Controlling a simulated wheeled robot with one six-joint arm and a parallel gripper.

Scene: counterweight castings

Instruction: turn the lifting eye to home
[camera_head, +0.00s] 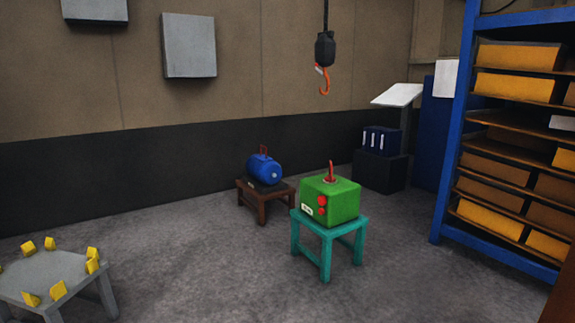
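A green block-shaped casting (338,203) stands on a teal stool (323,244) right of the picture's middle. A red lifting eye (331,175) stands upright on its top face. It looks narrow from here, and I cannot tell its exact turn or any home mark. Two red round spots and a small white label show on the casting's front. My gripper is not in view.
A blue cylinder with a red handle (264,169) sits on a brown stool (262,205) behind left. A crane hook (323,79) hangs above. A grey table (58,292) with yellow blocks is front left. Blue shelving (455,125) stands right. Floor between is clear.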

